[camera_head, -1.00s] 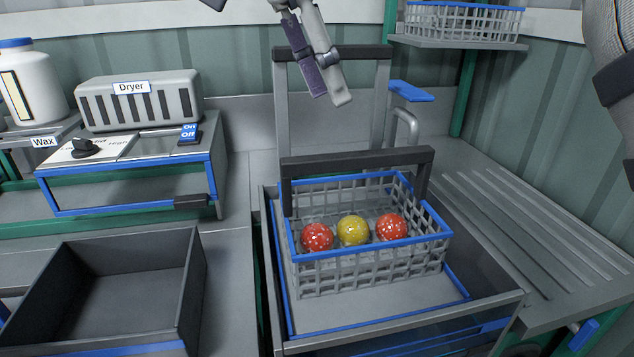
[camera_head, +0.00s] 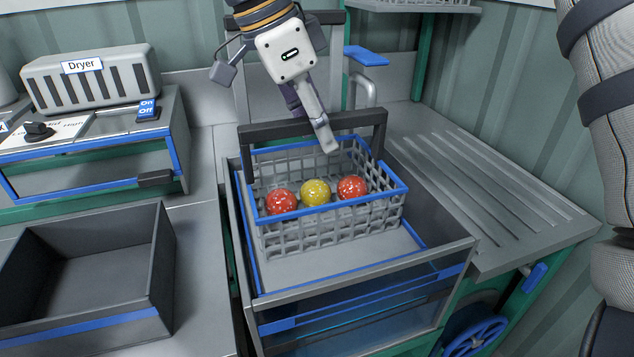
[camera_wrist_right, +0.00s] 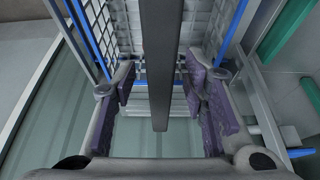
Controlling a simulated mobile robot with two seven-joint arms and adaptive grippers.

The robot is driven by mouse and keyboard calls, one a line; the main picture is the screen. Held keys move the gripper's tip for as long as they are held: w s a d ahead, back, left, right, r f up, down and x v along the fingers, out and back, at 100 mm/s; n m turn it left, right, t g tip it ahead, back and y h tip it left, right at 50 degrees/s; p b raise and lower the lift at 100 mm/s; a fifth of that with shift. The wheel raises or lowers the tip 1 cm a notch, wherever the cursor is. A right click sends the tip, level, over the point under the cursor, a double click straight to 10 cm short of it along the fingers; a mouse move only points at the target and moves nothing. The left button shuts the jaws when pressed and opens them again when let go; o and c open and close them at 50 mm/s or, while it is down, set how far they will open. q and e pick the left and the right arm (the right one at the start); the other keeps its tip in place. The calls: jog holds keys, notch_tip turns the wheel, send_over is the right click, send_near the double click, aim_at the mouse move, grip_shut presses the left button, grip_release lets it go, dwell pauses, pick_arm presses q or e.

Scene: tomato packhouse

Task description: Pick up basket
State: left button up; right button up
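The basket (camera_head: 335,228) is grey mesh with a blue rim and a dark raised handle (camera_head: 268,131). It stands upright in a grey tub (camera_head: 425,258) and holds two red tomatoes (camera_head: 282,202) and a yellow one (camera_head: 316,193). My right gripper (camera_head: 318,132) points down at the handle bar, one finger showing in front of it. In the right wrist view, my right gripper (camera_wrist_right: 160,85) is open, with the dark bar (camera_wrist_right: 159,70) running between its purple-padded fingers. I see clear gaps on both sides of the bar. My left gripper is not in view.
An empty dark bin (camera_head: 148,265) stands at the left. The dryer (camera_head: 90,80) is at the back left. A ridged draining board (camera_head: 480,200) lies to the right, mostly clear. Another basket (camera_head: 430,4) sits on a shelf at the top.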

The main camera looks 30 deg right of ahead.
jog(key=shift+f, duration=0.25)
dwell(0.4)
grip_shut()
